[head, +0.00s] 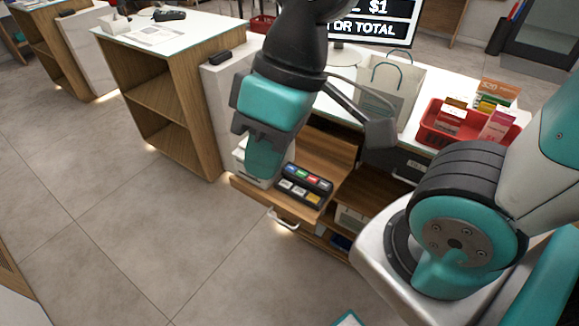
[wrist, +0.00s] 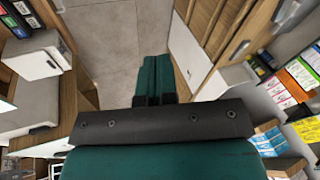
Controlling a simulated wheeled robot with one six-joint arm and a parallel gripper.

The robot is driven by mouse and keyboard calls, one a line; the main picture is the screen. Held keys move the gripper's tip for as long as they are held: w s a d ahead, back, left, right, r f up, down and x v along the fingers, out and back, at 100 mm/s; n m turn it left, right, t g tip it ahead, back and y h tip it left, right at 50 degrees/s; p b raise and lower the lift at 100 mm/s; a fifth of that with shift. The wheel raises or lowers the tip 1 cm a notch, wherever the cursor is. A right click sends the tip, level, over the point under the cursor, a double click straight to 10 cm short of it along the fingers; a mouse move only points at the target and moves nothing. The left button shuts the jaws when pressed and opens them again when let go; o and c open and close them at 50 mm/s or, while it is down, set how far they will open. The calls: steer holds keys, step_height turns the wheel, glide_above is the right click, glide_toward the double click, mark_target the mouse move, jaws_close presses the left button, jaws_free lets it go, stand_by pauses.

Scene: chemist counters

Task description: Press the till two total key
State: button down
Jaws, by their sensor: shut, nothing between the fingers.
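A small black keypad (head: 305,187) sits on a wooden pull-out shelf in the head view. It has a back row of coloured keys and a front row of pale keys with a yellow one at the right; key labels are too small to read. The screen (head: 372,20) above the counter shows "$1" and "OR TOTAL", partly cut off. My gripper (head: 264,172) is shut and empty, pointing down just left of the keypad in the picture, apparently above it. Its teal fingers lie together in the wrist view (wrist: 154,75). A dark object at that view's top left may be the keypad.
A white box (head: 248,172) stands left of the keypad, partly hidden by my gripper. A paper bag (head: 392,88) and a red tray (head: 432,132) of packets stand on the counter. Shelving (wrist: 290,80) with boxes lines the wrist view's right. Floor at the left is clear.

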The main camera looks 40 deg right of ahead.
steer(key=w+d+f+m+t+y+b, duration=0.1)
steer(key=w+f+m, duration=0.2)
steer(key=w, duration=0.2)
steer(key=w+d+f+m+b, duration=0.1)
steer(key=w+f+m, duration=0.15)
steer(key=w, duration=0.25)
steer(key=m+t+b, duration=0.4)
steer(key=m+t, duration=0.3)
steer(key=m, duration=1.5)
glide_above(291, 169)
step_height(291, 169, down, 22)
steer(key=shift+f, duration=0.15)
step_height(291, 169, down, 8)
steer(key=b, duration=0.6)
steer(key=shift+r, duration=0.25)
steer(key=shift+f+b, duration=0.55)
steer(key=shift+f, duration=0.05)
steer(key=shift+f, duration=0.1)
steer(key=shift+f, duration=0.3)
